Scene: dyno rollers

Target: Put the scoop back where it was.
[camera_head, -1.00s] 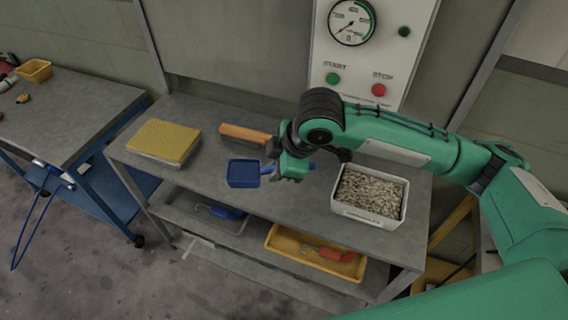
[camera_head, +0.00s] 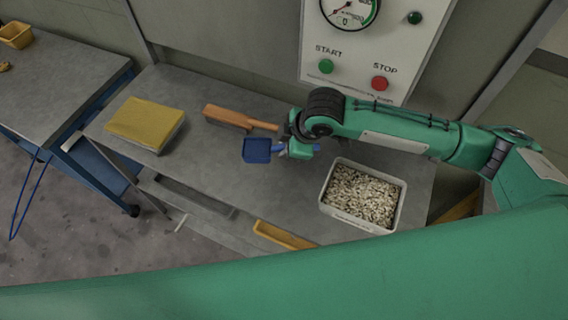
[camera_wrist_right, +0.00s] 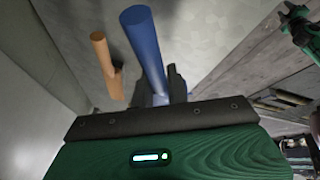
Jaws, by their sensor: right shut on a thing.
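The blue scoop (camera_head: 257,150) has a square pan and a short blue handle. My right gripper (camera_head: 284,149) is shut on it near the handle, with the pan on its left in the head view. In the right wrist view the blue handle (camera_wrist_right: 144,45) stands out beyond the dark finger. I cannot tell whether the scoop touches the bench top (camera_head: 215,165). The orange-handled brush (camera_head: 228,117) lies just behind the scoop. Its handle also shows in the right wrist view (camera_wrist_right: 105,62). My left gripper does not show.
A white bin of pale pellets (camera_head: 328,204) stands to the right of the gripper. A yellow pad or stack (camera_head: 145,122) lies at the left. A yellow tray (camera_head: 284,236) is partly hidden on the lower shelf. The gauge panel (camera_head: 345,75) rises behind.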

